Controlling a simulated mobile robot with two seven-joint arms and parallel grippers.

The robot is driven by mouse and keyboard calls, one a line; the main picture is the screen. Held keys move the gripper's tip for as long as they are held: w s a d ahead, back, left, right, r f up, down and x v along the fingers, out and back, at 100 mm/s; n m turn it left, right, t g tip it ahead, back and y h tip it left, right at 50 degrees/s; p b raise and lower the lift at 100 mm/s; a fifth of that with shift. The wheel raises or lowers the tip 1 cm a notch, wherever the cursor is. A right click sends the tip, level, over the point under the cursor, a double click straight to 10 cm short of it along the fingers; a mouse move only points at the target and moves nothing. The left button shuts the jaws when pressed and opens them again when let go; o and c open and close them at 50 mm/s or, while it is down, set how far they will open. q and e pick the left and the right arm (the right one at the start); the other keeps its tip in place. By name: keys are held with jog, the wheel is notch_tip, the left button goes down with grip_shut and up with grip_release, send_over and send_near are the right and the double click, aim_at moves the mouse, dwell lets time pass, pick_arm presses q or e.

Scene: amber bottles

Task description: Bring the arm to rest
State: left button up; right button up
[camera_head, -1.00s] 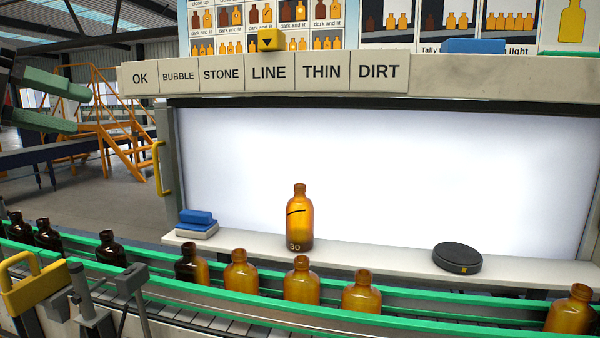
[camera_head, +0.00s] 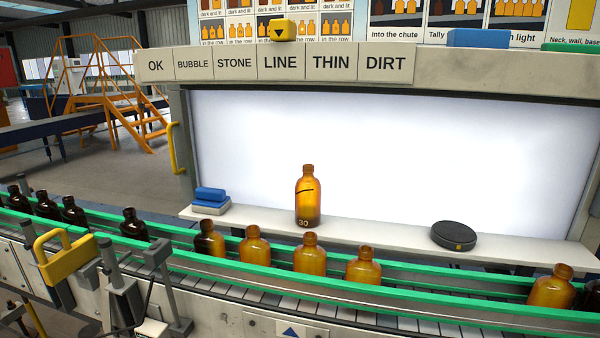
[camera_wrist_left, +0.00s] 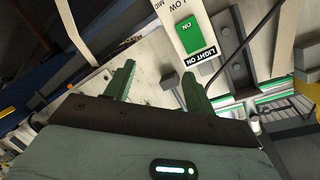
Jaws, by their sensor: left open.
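My left gripper (camera_wrist_left: 158,85) shows in the left wrist view, its two green fingers apart with nothing between them. Beyond the fingers is a pale machine panel with a green "LIGHT ON" switch (camera_wrist_left: 196,34). No gripper shows in the head view now. There, an amber bottle (camera_head: 308,200) marked 30, with a dark line on its shoulder, stands upright on the white ledge (camera_head: 375,233) before the bright light panel (camera_head: 400,160). My right gripper is out of view.
Several amber bottles (camera_head: 310,260) stand on the conveyor between green rails (camera_head: 255,270). A black round disc (camera_head: 454,236) and blue-and-white blocks (camera_head: 210,200) lie on the ledge. A yellow marker (camera_head: 283,31) sits above the LINE label (camera_head: 280,63). A yellow handle (camera_head: 66,257) is at front left.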

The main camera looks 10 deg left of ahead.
pick_arm(q)
jog(key=s+d+f+n+g, duration=0.3)
jog(key=s+d+f, duration=0.4)
jog(key=s+d, duration=0.3)
jog(key=s+d+f+n+g+y+p, duration=0.1)
jog(key=s+d+f+n+g, duration=0.2)
jog(key=s+d+f+n, duration=0.3)
jog(key=s+d+f, duration=0.1)
jog(key=s+d, duration=0.3)
jog(key=s, duration=0.1)
jog(key=shift+s+f+p, duration=0.3)
jog(key=shift+f, duration=0.1)
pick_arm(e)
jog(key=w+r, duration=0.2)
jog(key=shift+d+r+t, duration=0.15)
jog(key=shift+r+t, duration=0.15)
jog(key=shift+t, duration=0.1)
